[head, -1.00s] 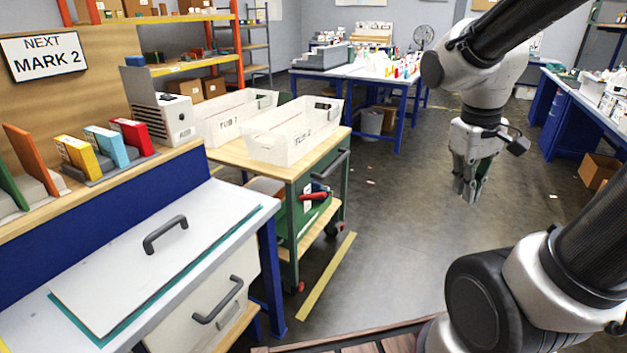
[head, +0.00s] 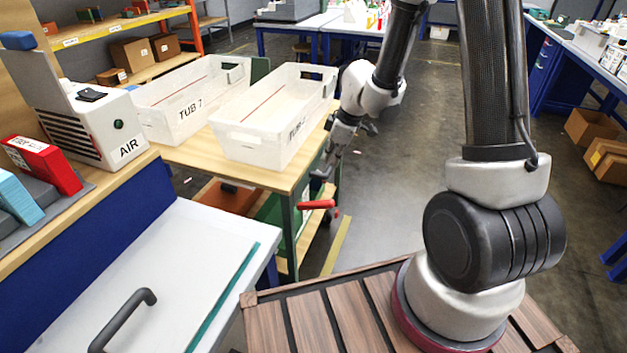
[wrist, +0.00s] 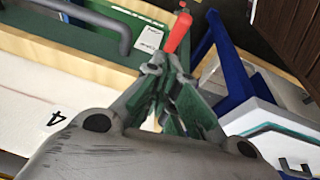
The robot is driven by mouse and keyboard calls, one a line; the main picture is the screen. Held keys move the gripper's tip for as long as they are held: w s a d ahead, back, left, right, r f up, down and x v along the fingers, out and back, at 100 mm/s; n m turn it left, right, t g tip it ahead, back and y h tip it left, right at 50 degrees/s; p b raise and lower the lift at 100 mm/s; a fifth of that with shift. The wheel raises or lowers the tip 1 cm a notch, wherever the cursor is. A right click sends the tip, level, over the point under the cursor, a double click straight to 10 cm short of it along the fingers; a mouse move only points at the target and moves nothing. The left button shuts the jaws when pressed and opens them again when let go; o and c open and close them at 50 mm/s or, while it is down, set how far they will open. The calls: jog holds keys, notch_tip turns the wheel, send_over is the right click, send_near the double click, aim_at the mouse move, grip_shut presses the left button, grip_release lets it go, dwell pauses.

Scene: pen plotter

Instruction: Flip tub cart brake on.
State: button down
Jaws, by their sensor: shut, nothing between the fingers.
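The tub cart (head: 190,152) has a light wood top and green legs, with two white tubs on it. Its red brake lever (head: 317,204) sticks out sideways at the near right corner, below the top. In the wrist view the red lever (wrist: 178,34) shows just beyond my fingertips. My gripper (head: 322,172) is shut and empty, beside the cart's right edge and a little above the lever in the head view. In the wrist view my gripper's fingers (wrist: 167,68) overlap the lever's near end, so I cannot tell whether they touch it.
The workbench with a white lid (head: 170,265) stands close on the near left of the cart. The air box (head: 95,125) sits on the bench's raised shelf. A yellow floor strip (head: 338,245) runs beside the cart. Open floor lies to the right.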

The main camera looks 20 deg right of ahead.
jog(key=shift+s+a+r+m+y, duration=0.1)
jog(key=shift+s+a+m+y, duration=0.1)
jog(key=shift+a, duration=0.35)
jog(key=shift+s+a+r+m+y, duration=0.1)
jog(key=shift+s+a+y, duration=0.1)
jog(key=shift+a, duration=0.3)
send_over(314, 202)
jog(key=f, duration=0.9)
jog(key=shift+s, duration=0.2)
jog(key=f, duration=0.2)
jog(key=d+f, duration=0.1)
jog(key=shift+s+f, duration=0.15)
jog(key=shift+s, duration=0.15)
jog(key=shift+s+d+f, duration=0.1)
jog(key=shift+d+f, duration=0.1)
jog(key=shift+f, duration=0.2)
